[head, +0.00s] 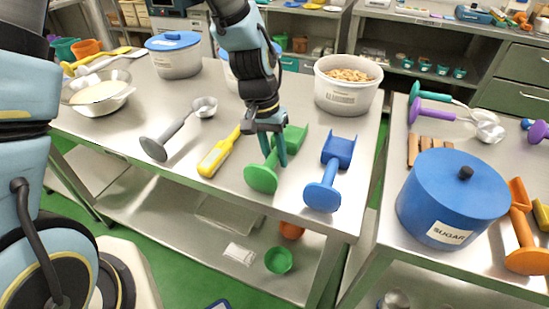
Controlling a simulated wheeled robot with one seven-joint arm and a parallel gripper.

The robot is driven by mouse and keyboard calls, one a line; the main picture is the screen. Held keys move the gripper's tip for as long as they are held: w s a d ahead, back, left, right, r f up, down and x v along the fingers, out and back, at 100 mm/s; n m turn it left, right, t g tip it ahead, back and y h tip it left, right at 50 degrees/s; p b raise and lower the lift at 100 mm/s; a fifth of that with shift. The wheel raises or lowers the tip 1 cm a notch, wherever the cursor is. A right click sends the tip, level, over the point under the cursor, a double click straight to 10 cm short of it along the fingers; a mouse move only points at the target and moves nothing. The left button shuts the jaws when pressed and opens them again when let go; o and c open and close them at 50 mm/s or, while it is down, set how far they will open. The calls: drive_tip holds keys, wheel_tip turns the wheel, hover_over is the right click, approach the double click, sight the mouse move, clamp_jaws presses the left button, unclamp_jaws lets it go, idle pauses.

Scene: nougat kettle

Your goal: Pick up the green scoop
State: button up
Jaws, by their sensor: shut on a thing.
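The green scoop (262,178) is on the near edge of the metal table, with its round knob end toward me and its scoop end pointing back. My gripper (277,150) comes down from above and is shut on the middle of the green scoop. The fingers hide part of its handle. I cannot tell whether the scoop touches the tabletop or is slightly above it.
A yellow-handled tool (218,154) lies close left and a blue scoop (329,177) close right. A grey scoop (168,140) lies further left. A white tub of nuts (347,97) stands behind. A blue sugar pot (450,200) stands on the right table.

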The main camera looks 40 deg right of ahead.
sight(275, 152)
clamp_jaws()
wheel_tip(275, 152, up, 15)
drive_tip(key=p, duration=0.2)
idle(0.8)
